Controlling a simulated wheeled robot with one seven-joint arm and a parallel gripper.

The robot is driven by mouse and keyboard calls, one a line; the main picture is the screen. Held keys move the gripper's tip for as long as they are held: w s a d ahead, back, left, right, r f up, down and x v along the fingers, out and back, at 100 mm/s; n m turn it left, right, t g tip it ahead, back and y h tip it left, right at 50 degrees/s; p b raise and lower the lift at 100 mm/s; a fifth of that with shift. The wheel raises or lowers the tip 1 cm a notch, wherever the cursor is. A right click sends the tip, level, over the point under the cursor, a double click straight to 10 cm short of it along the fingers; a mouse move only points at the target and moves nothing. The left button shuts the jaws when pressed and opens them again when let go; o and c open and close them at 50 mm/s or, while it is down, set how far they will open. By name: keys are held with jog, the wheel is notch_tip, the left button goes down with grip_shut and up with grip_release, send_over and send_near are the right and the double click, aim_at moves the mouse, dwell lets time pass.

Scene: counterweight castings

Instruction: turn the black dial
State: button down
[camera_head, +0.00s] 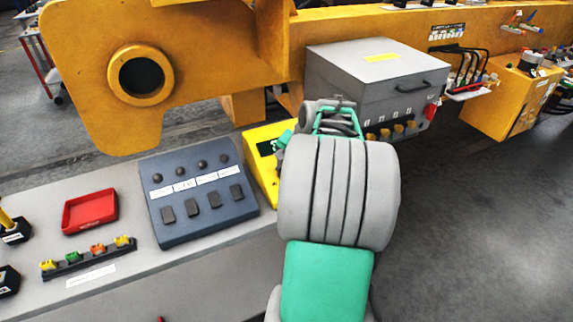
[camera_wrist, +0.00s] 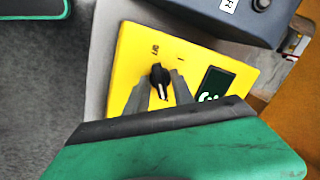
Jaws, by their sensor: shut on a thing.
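The black dial (camera_wrist: 158,73) is on a yellow panel (camera_wrist: 133,48) in the wrist view, with a pale mark on its lower side. The two grey fingers of my gripper (camera_wrist: 161,82) stand on either side of it and are shut on it. Small black markings lie above the dial on the panel, too blurred to read surely. A dark display (camera_wrist: 213,82) with pale lit figures is to the right of the dial. In the head view the yellow panel (camera_head: 253,136) shows only in part; my arm hides the dial and fingertips.
A blue-grey box with knobs and switches (camera_head: 205,219) is left of the yellow panel on the grey bench (camera_head: 139,250). A red tray (camera_head: 90,211) and coloured buttons are farther left. A grey cabinet (camera_head: 345,66) and an orange machine frame (camera_head: 203,40) stand behind.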

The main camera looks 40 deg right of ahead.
dwell(0.5)
jog(key=c, duration=1.4)
grip_release()
jog(key=shift+c, duration=0.2)
jog(key=shift+r, duration=0.1)
jog(key=v, duration=0.7)
jog(key=shift+s+r, duration=0.2)
jog(key=shift+r, duration=0.05)
